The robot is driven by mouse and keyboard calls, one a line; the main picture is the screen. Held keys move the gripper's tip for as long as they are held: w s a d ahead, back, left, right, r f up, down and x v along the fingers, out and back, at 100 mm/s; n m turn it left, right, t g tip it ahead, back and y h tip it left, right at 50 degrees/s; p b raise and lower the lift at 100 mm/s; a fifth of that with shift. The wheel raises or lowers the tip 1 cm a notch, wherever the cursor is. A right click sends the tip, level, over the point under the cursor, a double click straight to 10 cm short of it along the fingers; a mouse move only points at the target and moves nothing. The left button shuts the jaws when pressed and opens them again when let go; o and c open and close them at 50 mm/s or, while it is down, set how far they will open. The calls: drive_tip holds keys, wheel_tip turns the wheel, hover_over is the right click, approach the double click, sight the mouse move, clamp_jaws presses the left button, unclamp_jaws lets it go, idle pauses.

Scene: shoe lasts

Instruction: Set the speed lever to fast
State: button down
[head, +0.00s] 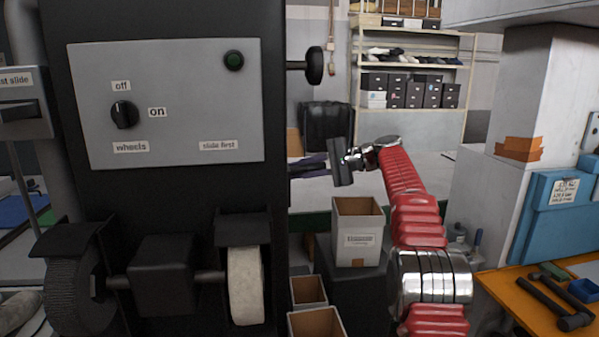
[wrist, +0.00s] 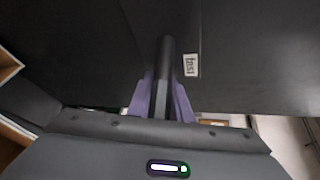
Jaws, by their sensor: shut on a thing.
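In the wrist view a dark bar, the speed lever (wrist: 163,75), stands between the two purple fingers of my gripper (wrist: 162,98), which are closed on it. A small white label (wrist: 190,65), turned on its side and seeming to read "fast", is just right of the lever's upper part. In the head view my gripper (head: 295,167) reaches left to the right edge of the black machine (head: 185,190). The lever itself is hidden there behind the machine's side.
A black round knob (head: 314,66) sticks out above my gripper. Open boxes (head: 357,232) stand below.

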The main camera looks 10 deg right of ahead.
sight(322, 166)
drive_tip(key=shift+w+a+f+g, duration=0.1)
drive_tip(key=shift+w+f+g, duration=0.15)
drive_tip(key=shift+f+g, duration=0.1)
idle(0.5)
drive_tip(key=c, duration=1.8)
unclamp_jaws()
drive_tip(key=shift+w, duration=0.1)
drive_tip(key=shift+o, duration=0.9)
drive_tip(key=shift+r, duration=0.2)
drive_tip(key=shift+v, duration=3.7)
drive_tip(key=shift+f, duration=0.15)
